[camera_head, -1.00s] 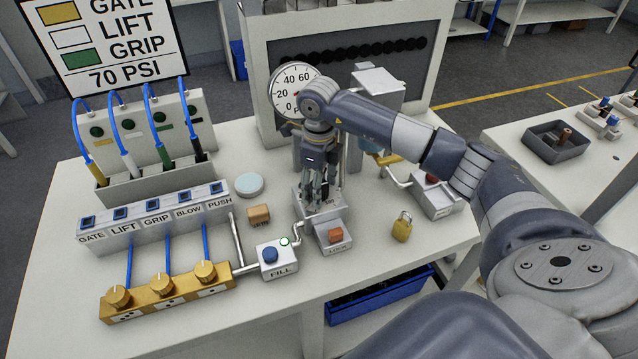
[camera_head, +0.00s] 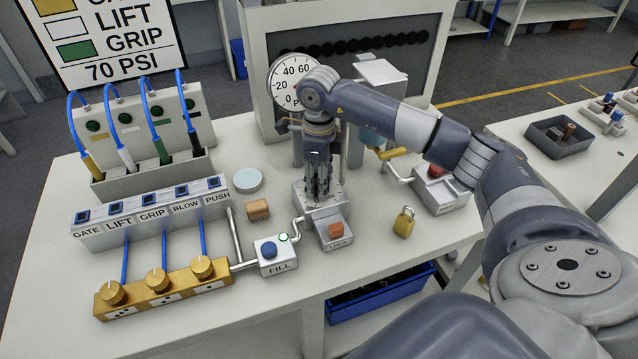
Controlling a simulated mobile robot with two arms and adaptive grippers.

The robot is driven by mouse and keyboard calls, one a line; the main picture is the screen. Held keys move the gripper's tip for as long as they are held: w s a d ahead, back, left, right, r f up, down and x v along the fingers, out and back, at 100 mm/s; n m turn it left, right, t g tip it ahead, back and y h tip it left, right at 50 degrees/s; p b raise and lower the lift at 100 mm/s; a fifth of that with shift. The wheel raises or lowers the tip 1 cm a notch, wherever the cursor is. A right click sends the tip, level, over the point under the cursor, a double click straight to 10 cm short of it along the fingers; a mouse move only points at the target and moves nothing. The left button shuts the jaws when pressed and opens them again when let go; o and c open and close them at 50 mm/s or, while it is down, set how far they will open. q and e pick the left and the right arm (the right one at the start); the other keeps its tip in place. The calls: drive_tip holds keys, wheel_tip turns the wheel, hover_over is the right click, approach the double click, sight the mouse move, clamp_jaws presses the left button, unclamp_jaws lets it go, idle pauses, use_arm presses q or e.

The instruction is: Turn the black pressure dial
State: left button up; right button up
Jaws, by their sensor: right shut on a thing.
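My right gripper (camera_head: 318,194) points straight down onto the grey block (camera_head: 326,214) behind the LOCK label. Its fingers are close together and shut on the black pressure dial, which they hide almost entirely. The round white gauge (camera_head: 289,75), marked 0 to 60 and beyond, stands behind the gripper. My arm covers part of its lower right side, so its full reading cannot be told. My left gripper is not in view.
An orange LOCK button (camera_head: 336,230) sits just in front of the gripper. The FILL box (camera_head: 276,259) and a small wooden block (camera_head: 257,211) are to its left. A yellow padlock (camera_head: 404,222) lies to the right.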

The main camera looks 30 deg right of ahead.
drive_tip(key=shift+n+b, duration=1)
drive_tip(key=shift+n, duration=0.5)
drive_tip(key=o, duration=1.1)
drive_tip(key=shift+c, duration=0.2)
drive_tip(key=shift+r, duration=0.1)
wheel_tip(320, 180, up, 12)
